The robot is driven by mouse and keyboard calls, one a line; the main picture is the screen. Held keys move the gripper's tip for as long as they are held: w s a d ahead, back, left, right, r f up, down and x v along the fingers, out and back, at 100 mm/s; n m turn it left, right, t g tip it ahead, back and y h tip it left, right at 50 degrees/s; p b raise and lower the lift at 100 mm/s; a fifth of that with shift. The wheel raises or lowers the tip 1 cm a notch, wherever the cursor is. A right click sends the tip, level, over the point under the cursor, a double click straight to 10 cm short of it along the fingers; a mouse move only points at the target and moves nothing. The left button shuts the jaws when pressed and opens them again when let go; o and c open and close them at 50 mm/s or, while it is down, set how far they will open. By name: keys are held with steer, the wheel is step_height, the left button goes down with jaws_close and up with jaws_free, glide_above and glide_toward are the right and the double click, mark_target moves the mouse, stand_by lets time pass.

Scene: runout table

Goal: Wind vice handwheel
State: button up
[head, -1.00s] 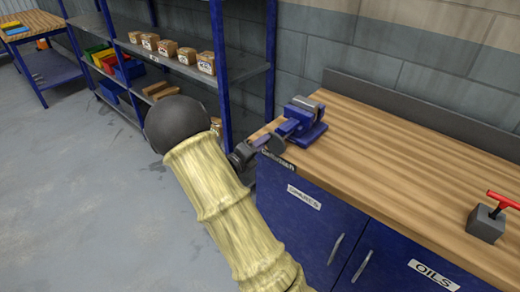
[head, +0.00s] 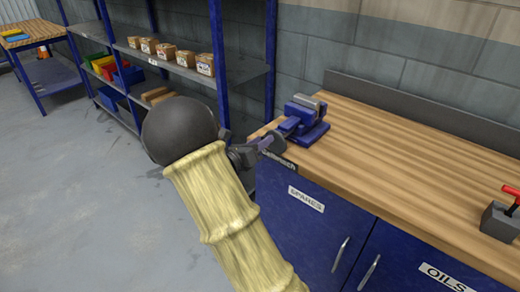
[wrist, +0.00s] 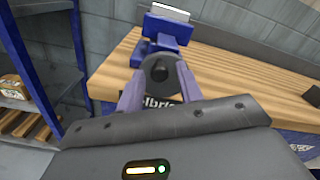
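The vice (head: 303,117) is blue with grey jaws and sits on the left end of the wooden bench top. Its dark round handwheel (head: 273,143) faces out past the bench's end. In the wrist view the handwheel (wrist: 159,73) shows as a dark disc with a round centre, in front of the blue vice body (wrist: 160,38). My gripper (wrist: 160,84) has a purple-grey finger on each side of the disc. The fingers stand apart, with the wheel's rim close to both. I cannot tell whether they press on it. In the head view my gripper (head: 262,146) is at the wheel.
The bench (head: 400,150) has blue cabinet doors marked SPARES and OILS. A grey block with a red handle (head: 503,218) stands at its right. Blue shelving (head: 220,75) with several cartons and bins stands behind my arm. Open floor lies to the left.

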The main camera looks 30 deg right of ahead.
steer(key=shift+r+p, duration=0.1)
steer(key=shift+p, duration=0.3)
steer(key=shift+c, duration=0.3)
jaws_close()
steer(key=shift+p, duration=0.4)
steer(key=shift+w+n+p, duration=0.1)
steer(key=shift+n+p, duration=0.2)
steer(key=shift+p, duration=0.1)
steer(key=n+p, duration=0.1)
steer(key=p, duration=0.1)
steer(key=n+p, duration=0.1)
steer(key=p, duration=0.1)
steer(key=shift+w+a, duration=0.15)
steer(key=shift+w, duration=0.1)
steer(key=shift+f+n, duration=0.35)
steer(key=shift+n, duration=0.05)
